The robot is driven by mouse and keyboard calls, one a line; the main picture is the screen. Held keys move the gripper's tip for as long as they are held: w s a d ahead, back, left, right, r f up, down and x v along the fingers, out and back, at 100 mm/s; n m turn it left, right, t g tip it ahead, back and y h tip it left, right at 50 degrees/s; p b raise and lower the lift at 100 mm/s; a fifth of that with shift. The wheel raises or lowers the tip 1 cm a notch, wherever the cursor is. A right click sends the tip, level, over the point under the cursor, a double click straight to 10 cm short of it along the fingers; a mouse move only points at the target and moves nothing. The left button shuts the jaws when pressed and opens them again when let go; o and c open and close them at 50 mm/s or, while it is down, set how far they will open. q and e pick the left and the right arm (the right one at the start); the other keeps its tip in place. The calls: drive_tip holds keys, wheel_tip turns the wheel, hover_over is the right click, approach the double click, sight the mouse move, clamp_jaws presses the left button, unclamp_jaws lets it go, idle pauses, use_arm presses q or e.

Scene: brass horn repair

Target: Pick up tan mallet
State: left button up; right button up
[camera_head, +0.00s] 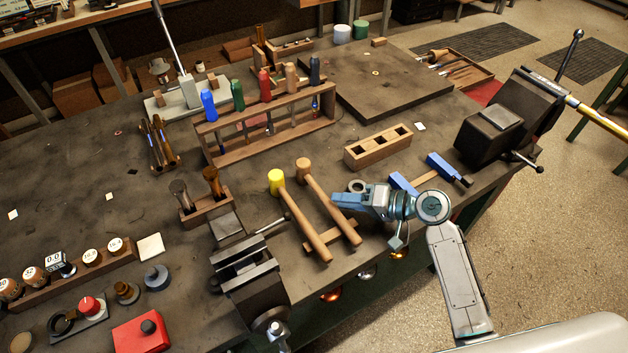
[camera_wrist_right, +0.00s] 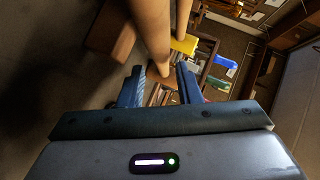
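The tan mallet (camera_head: 304,170) lies on the bench with its head toward the back and its handle running toward the front right. A yellow-headed mallet (camera_head: 277,182) lies to its left, its handle nearly parallel. My right gripper (camera_head: 338,200) is just right of the tan mallet's handle, close to it. In the right wrist view my right gripper (camera_wrist_right: 159,82) is open, its two blue fingers apart. The tan handle (camera_wrist_right: 152,30) stretches ahead of the fingers there, and the yellow head (camera_wrist_right: 184,44) shows beyond. Contact is not clear. My left gripper is out of view.
A wooden rest (camera_head: 326,240) lies under the handles. A vise (camera_head: 245,275) stands front left, another vise (camera_head: 495,125) at the right. A wooden block with square holes (camera_head: 378,147) and blue-handled tools (camera_head: 440,166) are near the right arm.

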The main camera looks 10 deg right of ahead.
sight(327, 202)
drive_tip(key=p+x, duration=0.1)
drive_tip(key=x, duration=0.2)
drive_tip(key=shift+a+r, duration=0.1)
drive_tip(key=shift+a, duration=0.05)
drive_tip(key=c, duration=0.6)
clamp_jaws()
drive_tip(key=shift+w+r, duration=0.1)
drive_tip(key=shift+r, duration=0.05)
